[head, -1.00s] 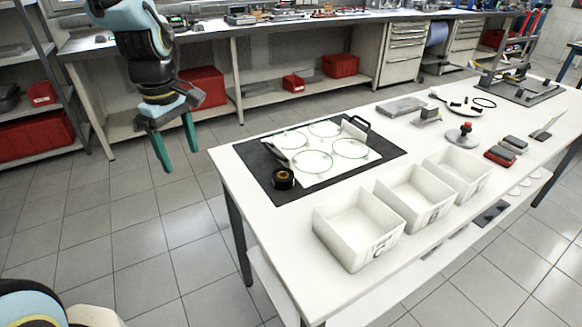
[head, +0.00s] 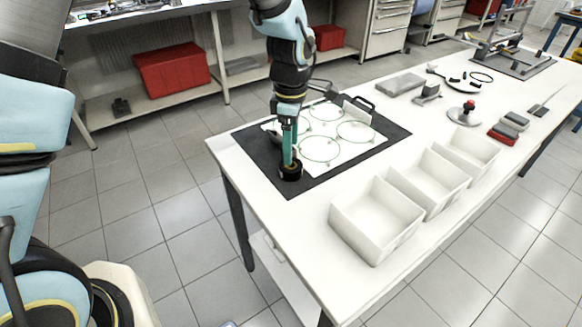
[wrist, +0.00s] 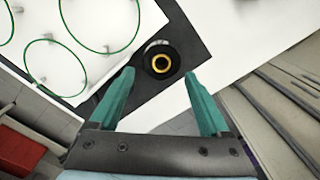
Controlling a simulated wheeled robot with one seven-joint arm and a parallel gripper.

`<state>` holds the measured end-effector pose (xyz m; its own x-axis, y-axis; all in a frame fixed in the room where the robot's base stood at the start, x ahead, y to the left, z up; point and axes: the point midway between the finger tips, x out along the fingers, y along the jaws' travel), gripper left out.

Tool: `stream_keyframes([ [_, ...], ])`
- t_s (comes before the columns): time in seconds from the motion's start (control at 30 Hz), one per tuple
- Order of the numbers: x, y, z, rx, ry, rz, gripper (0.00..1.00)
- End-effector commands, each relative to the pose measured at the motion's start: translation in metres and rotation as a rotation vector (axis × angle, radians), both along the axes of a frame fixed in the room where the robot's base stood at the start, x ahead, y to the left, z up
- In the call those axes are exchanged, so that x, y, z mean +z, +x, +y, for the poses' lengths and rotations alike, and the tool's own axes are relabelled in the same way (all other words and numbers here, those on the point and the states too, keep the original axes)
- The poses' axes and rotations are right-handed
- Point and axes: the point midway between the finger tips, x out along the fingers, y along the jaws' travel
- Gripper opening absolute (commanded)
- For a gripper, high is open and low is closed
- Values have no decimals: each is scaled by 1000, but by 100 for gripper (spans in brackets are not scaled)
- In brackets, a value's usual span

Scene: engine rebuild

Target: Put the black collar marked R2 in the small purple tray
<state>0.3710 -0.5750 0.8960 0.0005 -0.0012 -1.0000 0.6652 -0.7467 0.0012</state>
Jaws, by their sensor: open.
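A black collar (head: 291,176) with a brass-coloured centre sits on the near left corner of a dark mat on the white table. In the wrist view the collar (wrist: 161,60) lies between and slightly beyond the tips of my open gripper (wrist: 160,74). In the head view my gripper (head: 288,160) points down right at the collar, its fingers partly covering it. I cannot tell whether they touch it. No R2 mark is readable. I cannot make out a small purple tray in either view.
A white plate with green rings (head: 336,149) lies on the dark mat (head: 383,153) beside the collar. Three white bins (head: 376,232) stand along the table's right edge. A grey block (head: 400,84) and a red-knobbed part (head: 466,113) sit farther back.

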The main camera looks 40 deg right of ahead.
Motion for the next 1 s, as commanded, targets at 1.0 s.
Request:
stream_keyframes([
  [1.0,-51,-2,1,0,1,0,46],
])
